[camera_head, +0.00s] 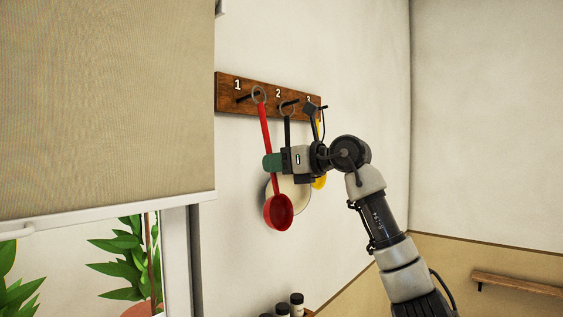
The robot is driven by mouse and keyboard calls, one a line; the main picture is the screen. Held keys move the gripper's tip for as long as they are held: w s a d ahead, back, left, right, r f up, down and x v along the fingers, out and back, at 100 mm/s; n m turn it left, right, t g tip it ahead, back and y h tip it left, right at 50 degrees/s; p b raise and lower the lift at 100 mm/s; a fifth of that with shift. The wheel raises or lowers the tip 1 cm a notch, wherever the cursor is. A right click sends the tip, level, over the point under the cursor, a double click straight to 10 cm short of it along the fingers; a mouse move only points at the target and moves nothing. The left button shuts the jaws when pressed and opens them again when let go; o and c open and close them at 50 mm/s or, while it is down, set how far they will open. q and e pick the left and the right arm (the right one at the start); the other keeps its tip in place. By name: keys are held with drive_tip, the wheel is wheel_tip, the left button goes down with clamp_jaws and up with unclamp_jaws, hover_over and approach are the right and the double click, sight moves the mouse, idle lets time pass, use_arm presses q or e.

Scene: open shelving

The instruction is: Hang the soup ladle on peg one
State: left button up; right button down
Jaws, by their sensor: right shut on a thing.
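The red soup ladle (278,210) hangs nearly upright, bowl down, in front of the wooden peg board (226,92). My right gripper (272,162) is shut on the middle of its handle, coming in from the right. The metal ring (259,94) at the handle's top is at the outer end of peg one (244,98), under the numeral 1. I cannot tell whether the ring is around the peg or only in front of it. My left gripper is not in view.
A pale round utensil with a black handle (287,132) hangs at peg two, partly behind the ladle. A yellow utensil (320,183) hangs near peg three, mostly behind my right arm. A blind (105,100) covers the left. Several small bottles (297,303) stand below.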

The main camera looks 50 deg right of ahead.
drive_tip(key=shift+d+f+p+x, duration=0.15)
drive_tip(key=shift+p+x, duration=0.15)
drive_tip(key=shift+x, duration=0.6)
drive_tip(key=shift+d+f+p+x, duration=0.1)
drive_tip(key=shift+d+p+x, duration=0.15)
drive_tip(key=shift+x, duration=0.6)
drive_tip(key=shift+w, duration=0.15)
